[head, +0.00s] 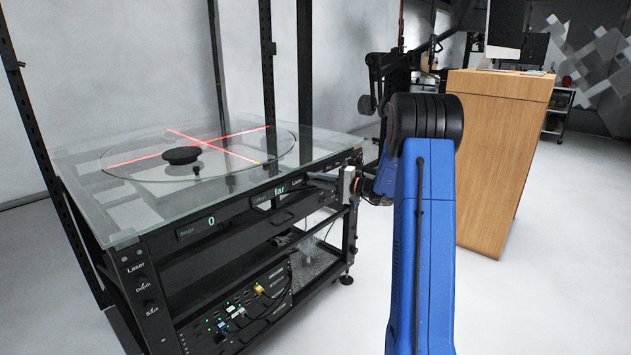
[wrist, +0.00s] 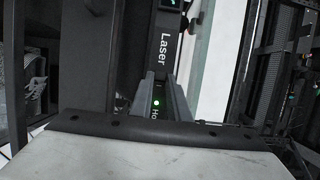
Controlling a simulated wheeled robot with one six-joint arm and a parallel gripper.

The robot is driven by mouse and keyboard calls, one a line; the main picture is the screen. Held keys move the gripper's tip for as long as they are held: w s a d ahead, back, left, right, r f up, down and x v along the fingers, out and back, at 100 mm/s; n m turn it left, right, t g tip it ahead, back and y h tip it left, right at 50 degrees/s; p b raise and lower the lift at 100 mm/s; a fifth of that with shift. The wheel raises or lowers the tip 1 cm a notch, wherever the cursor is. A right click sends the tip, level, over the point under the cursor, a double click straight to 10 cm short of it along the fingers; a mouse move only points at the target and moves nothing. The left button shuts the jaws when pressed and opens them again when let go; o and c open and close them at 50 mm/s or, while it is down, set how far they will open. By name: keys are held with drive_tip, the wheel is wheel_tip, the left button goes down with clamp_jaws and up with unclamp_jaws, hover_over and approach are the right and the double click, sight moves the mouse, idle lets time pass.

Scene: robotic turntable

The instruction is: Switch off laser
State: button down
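A red laser cross (head: 205,146) shines on the round glass disc (head: 240,168) of the turntable, so the laser is on. The front panel carries a white Laser label at its right end, which shows in the wrist view (wrist: 164,50). Below that label a small green light (wrist: 156,103) glows, with a partly hidden label beside it. My gripper (wrist: 160,92) is close to the panel, its grey fingers apart on either side of the green light. In the head view my gripper (head: 326,181) is small and points left at the panel's right end. Contact cannot be told.
A black round knob-like piece (head: 181,155) sits on the disc. A second Laser label with knobs (head: 139,283) is at the left corner. Cabled equipment (head: 240,318) fills the lower rack. A wooden desk (head: 500,130) stands right; the right floor is clear.

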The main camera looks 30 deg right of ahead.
drive_tip(key=shift+s+a+m+t+h, duration=0.15)
drive_tip(key=shift+a+m+t+h, duration=0.15)
drive_tip(key=shift+m+t+h, duration=0.3)
drive_tip(key=shift+a+m+t+h, duration=0.2)
drive_tip(key=shift+m+t+h, duration=0.6)
drive_tip(key=shift+m+h, duration=0.85)
drive_tip(key=shift+n+h, duration=0.35)
drive_tip(key=c, duration=1.7)
unclamp_jaws()
drive_tip(key=shift+s, duration=0.15)
drive_tip(key=v, duration=1.7)
drive_tip(key=shift+s+d, duration=0.1)
